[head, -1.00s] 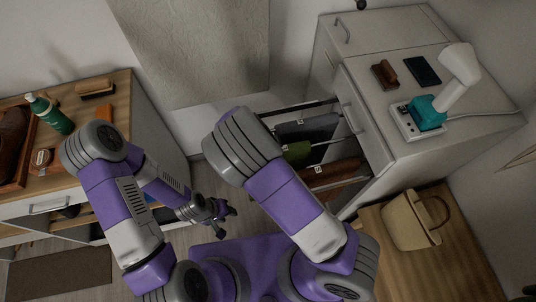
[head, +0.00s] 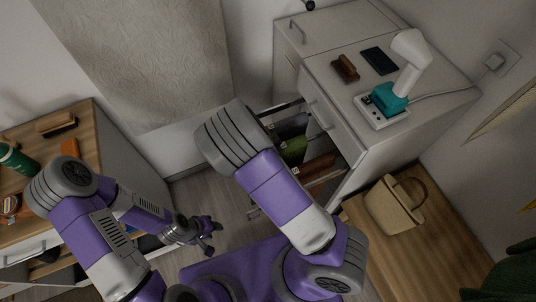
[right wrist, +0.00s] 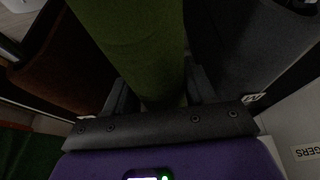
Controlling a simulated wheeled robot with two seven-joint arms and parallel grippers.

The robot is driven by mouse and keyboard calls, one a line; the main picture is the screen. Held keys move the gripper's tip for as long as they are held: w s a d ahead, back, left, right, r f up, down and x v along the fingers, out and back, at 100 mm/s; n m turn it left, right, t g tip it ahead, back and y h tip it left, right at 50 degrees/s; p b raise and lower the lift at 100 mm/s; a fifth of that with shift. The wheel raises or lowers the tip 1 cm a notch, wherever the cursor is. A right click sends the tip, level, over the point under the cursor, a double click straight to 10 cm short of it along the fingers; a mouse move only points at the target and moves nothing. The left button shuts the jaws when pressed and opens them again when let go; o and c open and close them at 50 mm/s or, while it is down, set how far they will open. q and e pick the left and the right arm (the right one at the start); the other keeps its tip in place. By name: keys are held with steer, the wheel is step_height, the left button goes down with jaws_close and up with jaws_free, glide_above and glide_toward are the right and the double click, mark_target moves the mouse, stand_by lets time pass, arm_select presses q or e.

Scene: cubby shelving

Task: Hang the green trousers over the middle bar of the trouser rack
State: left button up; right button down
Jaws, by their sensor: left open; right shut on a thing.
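The green trousers (head: 293,146) hang in the middle of the pulled-out trouser rack (head: 283,108), between grey trousers and brown trousers (head: 318,168). In the right wrist view the green trousers (right wrist: 135,40) run down between the fingers of my right gripper (right wrist: 160,92), which is shut on them. My right arm hides this gripper in the head view. The middle bar is covered by the cloth, so I cannot tell how evenly they lie. My left gripper (head: 207,236) is open and empty, low and left of the rack.
The white cabinet (head: 345,105) with the rack carries a brush, a dark pad and a teal-and-white device (head: 390,97). A woven bag (head: 393,205) stands right of the rack. A wooden-topped dresser (head: 70,150) is at left. Grey trousers (right wrist: 245,45) and brown trousers (right wrist: 65,65) flank my right gripper closely.

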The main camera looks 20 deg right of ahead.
mark_target(289, 143)
steer(key=shift+w+d+f, duration=0.1)
steer(key=shift+w+d, duration=0.05)
steer(key=shift+d, duration=1.6)
steer(key=shift+w+d, duration=0.1)
steer(key=shift+d, duration=1.65)
steer(key=shift+a+f+b, duration=0.1)
steer(key=shift+f+b, duration=0.2)
steer(key=shift+f, duration=0.1)
steer(key=shift+c, duration=1.5)
jaws_free()
steer(key=p+v, duration=0.2)
steer(key=v, duration=0.5)
steer(key=shift+a+r+p, duration=0.1)
steer(key=shift+r+p, duration=0.2)
steer(key=shift+p, duration=0.1)
